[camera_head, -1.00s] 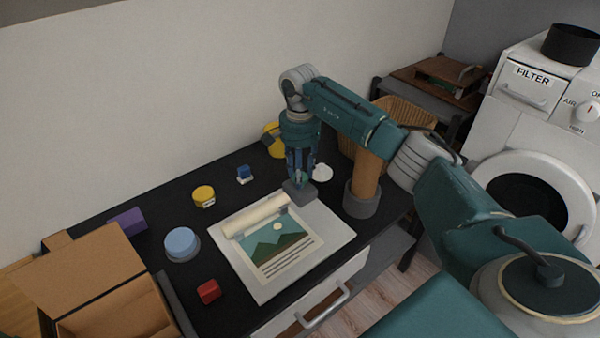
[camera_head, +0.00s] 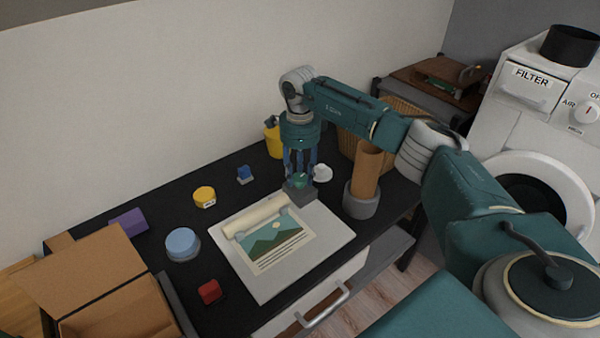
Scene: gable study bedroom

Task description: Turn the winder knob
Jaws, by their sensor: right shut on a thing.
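My right gripper (camera_head: 300,180) points straight down over the grey winder block (camera_head: 301,196) at the right end of the paper roll (camera_head: 256,215). Its fingers are shut on a small green knob-like piece on top of the block, mostly hidden by the fingers. The roll lies on a white board (camera_head: 329,237), with a printed landscape sheet (camera_head: 272,243) hanging from it towards the front. My left gripper is not in view.
On the black desk stand a yellow tin (camera_head: 204,196), blue round container (camera_head: 182,243), red block (camera_head: 210,291), small blue item (camera_head: 244,175) and purple block (camera_head: 129,222). An open cardboard box (camera_head: 85,272) is at left; a brown cylinder in a grey base (camera_head: 361,201) stands right of the gripper.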

